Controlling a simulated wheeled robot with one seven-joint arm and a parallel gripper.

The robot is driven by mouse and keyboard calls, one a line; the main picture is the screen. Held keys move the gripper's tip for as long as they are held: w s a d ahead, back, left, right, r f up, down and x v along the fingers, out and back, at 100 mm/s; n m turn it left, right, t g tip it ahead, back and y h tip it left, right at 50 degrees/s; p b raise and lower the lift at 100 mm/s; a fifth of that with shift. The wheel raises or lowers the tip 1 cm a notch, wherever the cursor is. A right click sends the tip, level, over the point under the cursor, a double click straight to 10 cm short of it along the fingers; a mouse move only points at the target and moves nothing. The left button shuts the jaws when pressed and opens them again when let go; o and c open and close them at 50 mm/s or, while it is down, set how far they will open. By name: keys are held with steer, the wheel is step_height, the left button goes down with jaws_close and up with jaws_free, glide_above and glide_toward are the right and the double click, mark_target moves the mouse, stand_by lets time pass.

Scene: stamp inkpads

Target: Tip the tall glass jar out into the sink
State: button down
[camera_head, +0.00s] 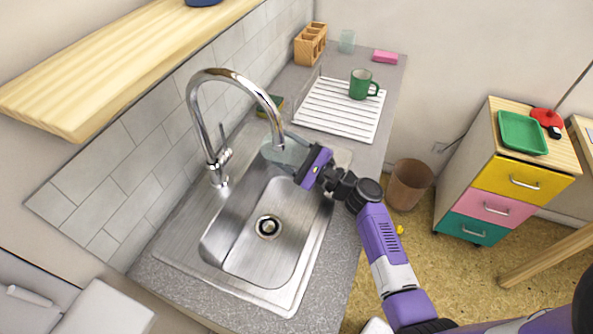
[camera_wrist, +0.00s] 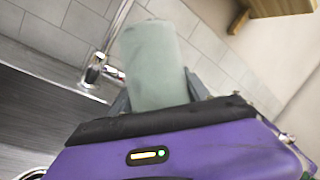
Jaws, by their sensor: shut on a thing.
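My gripper (camera_head: 303,146) is over the far end of the steel sink (camera_head: 232,232), near the faucet. It is shut on a pale grey-green glass jar (camera_head: 286,152), which shows between the fingers and is partly hidden behind the purple gripper body. In the wrist view the jar (camera_wrist: 152,62) fills the space between the two fingers (camera_wrist: 158,98). The jar looks tilted in the head view, but its mouth and contents cannot be made out. The sink basin below is empty, with a round drain in it.
The chrome faucet (camera_head: 222,75) arches over the sink close to the jar. Behind stand a white drying rack (camera_head: 320,112) with a green mug (camera_head: 361,84), a wooden holder (camera_head: 310,44), a clear glass (camera_head: 347,40) and a pink sponge (camera_head: 385,57). A wooden shelf (camera_head: 120,65) overhangs the left side.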

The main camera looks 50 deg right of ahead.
steer(key=shift+d+r+m+t, duration=0.3)
steer(key=shift+r+m, duration=0.2)
steer(key=shift+r, duration=0.05)
steer(key=shift+d+m+h, duration=0.15)
steer(key=shift+m+h, duration=0.25)
stand_by(0.9)
